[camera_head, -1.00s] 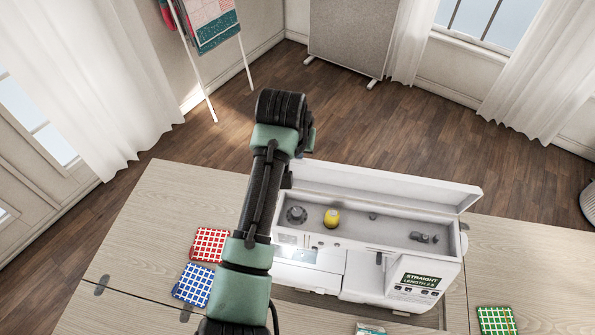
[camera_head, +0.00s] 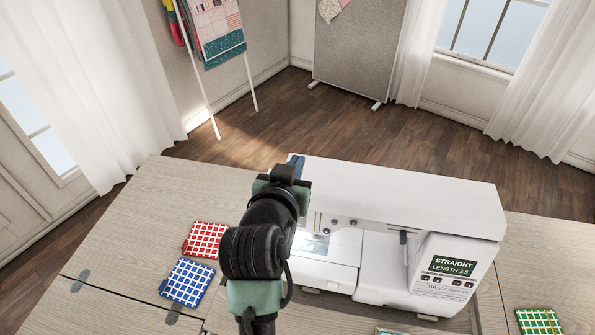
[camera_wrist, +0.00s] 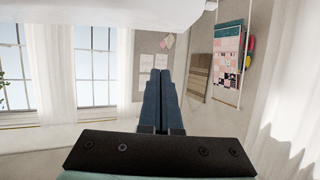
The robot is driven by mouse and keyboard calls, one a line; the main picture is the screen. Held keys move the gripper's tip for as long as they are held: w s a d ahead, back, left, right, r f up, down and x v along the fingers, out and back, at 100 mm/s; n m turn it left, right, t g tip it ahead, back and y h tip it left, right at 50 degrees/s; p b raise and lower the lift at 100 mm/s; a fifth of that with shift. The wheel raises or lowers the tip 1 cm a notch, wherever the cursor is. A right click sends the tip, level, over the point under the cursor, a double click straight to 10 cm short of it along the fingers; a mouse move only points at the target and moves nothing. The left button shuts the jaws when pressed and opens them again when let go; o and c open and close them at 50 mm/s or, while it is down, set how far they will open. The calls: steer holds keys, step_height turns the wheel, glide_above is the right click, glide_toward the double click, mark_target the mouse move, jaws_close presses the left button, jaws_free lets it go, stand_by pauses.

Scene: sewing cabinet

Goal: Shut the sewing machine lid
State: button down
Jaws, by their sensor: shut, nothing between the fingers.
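The white sewing machine (camera_head: 385,265) stands on the wooden table with its lid (camera_head: 400,192) down over the top. The tray under the lid is hidden, and no gap shows from this side. My gripper (camera_head: 297,160) is at the left end of the lid, by its back corner, with the fingers pointing away toward the back of the room. In the wrist view my gripper (camera_wrist: 165,72) is shut and empty, and a white surface, likely the lid (camera_wrist: 110,16), fills the top edge. I cannot tell whether the gripper touches the lid.
A red checked fabric stack (camera_head: 208,240) and a blue one (camera_head: 187,281) lie left of the machine on the table (camera_head: 130,235). A green one (camera_head: 538,321) lies at the front right. A grey board (camera_head: 358,50) and a rack (camera_head: 215,130) stand behind on the floor.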

steer(key=f+b, duration=0.1)
steer(key=b, duration=0.1)
steer(key=s+f+t+b, duration=0.1)
steer(key=b, duration=0.1)
steer(key=f+t+b, duration=0.1)
steer(key=b, duration=0.1)
steer(key=shift+s+a+f+b, duration=0.2)
steer(key=shift+s+f+b, duration=0.05)
steer(key=shift+s+b, duration=0.1)
step_height(320, 180, down, 7)
steer(key=s+t+h+b, duration=0.1)
steer(key=t+b, duration=0.4)
steer(key=b, duration=1.8)
steer(key=shift+s+a+r+t, duration=0.2)
steer(key=shift+s+t, duration=0.1)
steer(key=shift+s, duration=0.4)
steer(key=shift+b, duration=0.4)
steer(key=shift+r, duration=0.1)
